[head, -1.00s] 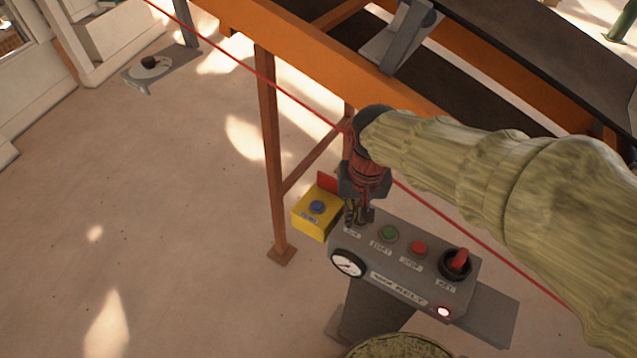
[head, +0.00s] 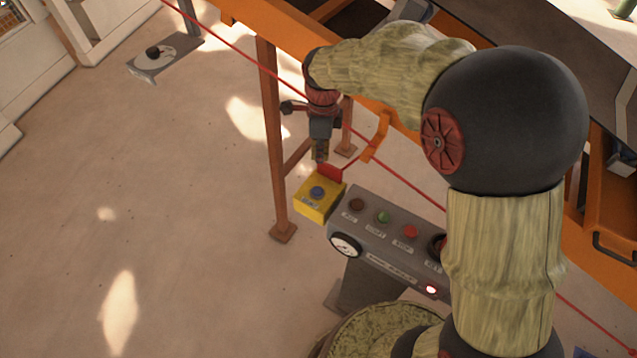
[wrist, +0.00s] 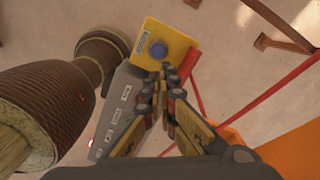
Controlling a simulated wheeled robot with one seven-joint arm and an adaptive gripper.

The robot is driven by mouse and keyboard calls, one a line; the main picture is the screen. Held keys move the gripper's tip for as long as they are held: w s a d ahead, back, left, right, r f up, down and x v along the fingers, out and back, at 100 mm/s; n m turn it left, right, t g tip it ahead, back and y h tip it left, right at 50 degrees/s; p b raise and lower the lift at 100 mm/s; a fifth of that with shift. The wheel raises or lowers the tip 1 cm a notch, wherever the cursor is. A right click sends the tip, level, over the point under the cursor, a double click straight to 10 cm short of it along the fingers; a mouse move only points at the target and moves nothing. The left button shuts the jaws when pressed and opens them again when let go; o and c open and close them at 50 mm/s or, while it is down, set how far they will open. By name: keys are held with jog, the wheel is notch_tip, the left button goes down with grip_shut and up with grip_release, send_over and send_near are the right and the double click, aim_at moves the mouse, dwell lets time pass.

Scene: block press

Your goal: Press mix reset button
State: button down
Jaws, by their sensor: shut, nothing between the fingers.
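A yellow box (head: 312,209) with a blue button (head: 317,193) on top stands at the left end of a grey control panel (head: 370,232). The label on the box is too small to read. The panel carries a brown button (head: 357,204), a green button (head: 383,217) and a red button (head: 410,231). My gripper (head: 320,158) is shut and empty, pointing down above and behind the yellow box. In the wrist view, the fingertips (wrist: 168,72) appear just beside the blue button (wrist: 158,49), apart from it as far as I can see.
A red guard (head: 330,173) stands up at the box's back edge. An orange frame (head: 268,100) with legs is behind. A red line (head: 400,182) crosses the view. A gauge (head: 345,246) and a lit red lamp (head: 431,289) are on the panel front. Open floor lies left.

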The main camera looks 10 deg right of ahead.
aim_at(318, 190)
jog(key=shift+m, duration=0.9)
jog(key=f, duration=1.4)
jog(key=shift+w+a, duration=0.2)
jog(key=shift+f, duration=0.1)
